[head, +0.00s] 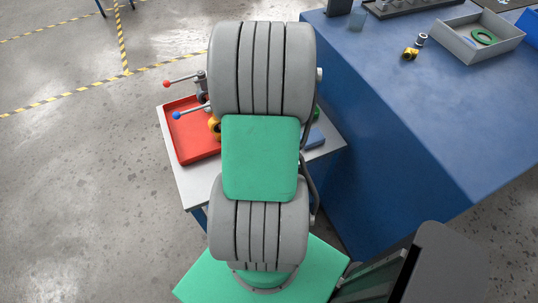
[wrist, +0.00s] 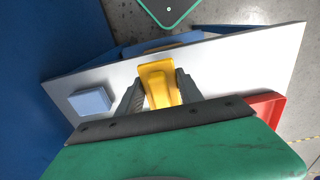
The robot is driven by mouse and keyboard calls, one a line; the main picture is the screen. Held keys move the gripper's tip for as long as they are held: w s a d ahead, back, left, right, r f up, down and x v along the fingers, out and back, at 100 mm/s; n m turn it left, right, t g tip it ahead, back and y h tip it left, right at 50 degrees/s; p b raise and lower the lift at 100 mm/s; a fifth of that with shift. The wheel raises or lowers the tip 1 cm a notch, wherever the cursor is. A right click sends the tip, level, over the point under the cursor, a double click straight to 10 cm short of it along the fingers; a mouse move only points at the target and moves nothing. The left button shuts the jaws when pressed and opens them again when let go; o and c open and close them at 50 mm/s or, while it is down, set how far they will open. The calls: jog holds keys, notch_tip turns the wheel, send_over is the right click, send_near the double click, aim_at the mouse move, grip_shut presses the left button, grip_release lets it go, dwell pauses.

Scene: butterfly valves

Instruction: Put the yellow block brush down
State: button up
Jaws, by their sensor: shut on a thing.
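The yellow block brush (wrist: 158,80) shows in the wrist view between the two fingers of my gripper (wrist: 160,92). The gripper is shut on it. The brush is over the pale table top (wrist: 220,62); I cannot tell whether it touches the surface. Its underside is hidden. In the head view my own arm hides the gripper and the brush; the same small table (head: 192,190) shows around the arm.
A light blue block (wrist: 92,100) lies left of the gripper. A red tray (wrist: 268,106) sits at the right; the head view shows valve handles (head: 180,82) by it. A large blue bench (head: 420,130) stands right, bearing a grey bin (head: 462,43) and a yellow fitting (head: 410,54).

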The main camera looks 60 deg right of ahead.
jog(key=f+b, duration=0.1)
jog(key=w+d+f+b, duration=0.1)
jog(key=f, duration=0.2)
jog(key=shift+w+d+b, duration=0.25)
jog(key=shift+d+b, duration=0.1)
jog(key=shift+b, duration=0.05)
jog(key=shift+w+d+f+b, duration=0.35)
jog(key=shift+d+f+b, duration=0.05)
jog(key=shift+b, duration=0.05)
jog(key=f+b, duration=0.3)
jog(key=shift+w+d+f, duration=0.2)
jog(key=shift+d+f, duration=0.05)
jog(key=shift+f, duration=0.1)
jog(key=shift+r, duration=0.25)
jog(key=shift+f, duration=0.25)
jog(key=o, duration=1.2)
jog(key=shift+r, duration=0.1)
